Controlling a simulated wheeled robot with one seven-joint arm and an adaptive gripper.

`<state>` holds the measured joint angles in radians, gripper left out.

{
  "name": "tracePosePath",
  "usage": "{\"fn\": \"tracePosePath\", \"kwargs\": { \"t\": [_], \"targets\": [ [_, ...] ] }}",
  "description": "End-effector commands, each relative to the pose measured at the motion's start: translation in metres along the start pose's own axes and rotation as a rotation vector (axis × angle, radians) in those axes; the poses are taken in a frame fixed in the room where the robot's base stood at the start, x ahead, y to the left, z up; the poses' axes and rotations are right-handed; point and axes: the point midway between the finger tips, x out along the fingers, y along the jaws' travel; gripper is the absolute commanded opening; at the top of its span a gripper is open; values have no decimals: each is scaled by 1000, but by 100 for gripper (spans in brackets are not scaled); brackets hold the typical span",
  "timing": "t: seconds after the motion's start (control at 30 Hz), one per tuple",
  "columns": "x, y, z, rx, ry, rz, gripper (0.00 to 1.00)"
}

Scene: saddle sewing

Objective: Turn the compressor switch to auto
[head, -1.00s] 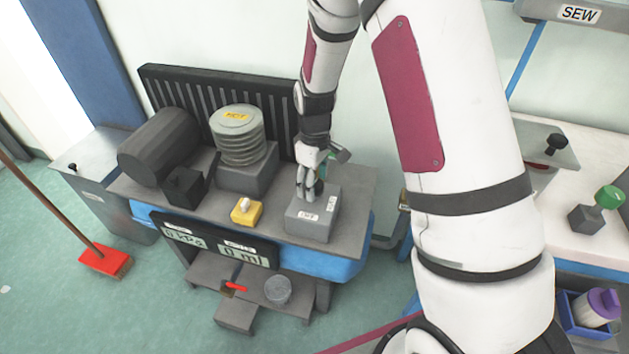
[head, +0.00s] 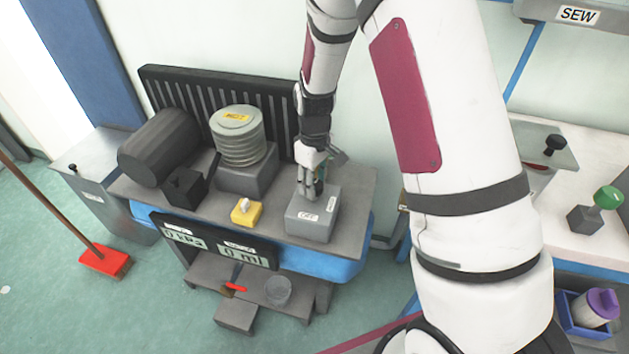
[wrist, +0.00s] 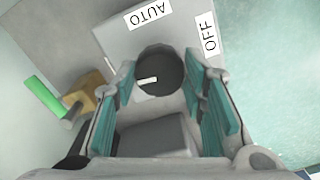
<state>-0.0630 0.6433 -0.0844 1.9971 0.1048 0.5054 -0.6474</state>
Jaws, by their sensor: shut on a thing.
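The compressor switch is a grey box (head: 312,222) on the right end of the compressor bench, with an OFF label and an AUTO label. In the wrist view its round dark knob (wrist: 160,72) carries a short white mark left of its middle. The AUTO label (wrist: 148,14) lies above the knob and the OFF label (wrist: 209,35) to its upper right. The mark points toward neither label. My gripper (head: 311,190) reaches down to the box from above. In the wrist view its teal-padded fingers (wrist: 167,95) are shut on the knob, one on each side.
A yellow block with a white switch (head: 246,212) stands left of the box. A grey ribbed stack (head: 239,137) and a dark cylinder (head: 160,145) stand farther left. A green-handled brass fitting (wrist: 90,95) is close to my fingers in the wrist view.

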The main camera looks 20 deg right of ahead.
Motion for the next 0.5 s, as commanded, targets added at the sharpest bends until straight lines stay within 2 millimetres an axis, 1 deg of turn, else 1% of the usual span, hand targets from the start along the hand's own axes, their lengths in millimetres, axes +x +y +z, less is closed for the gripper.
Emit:
{"fn": "tracePosePath", "kwargs": {
  "t": [0.5],
  "targets": [
    [0,0,0,464,1,1,11]
  ]
}}
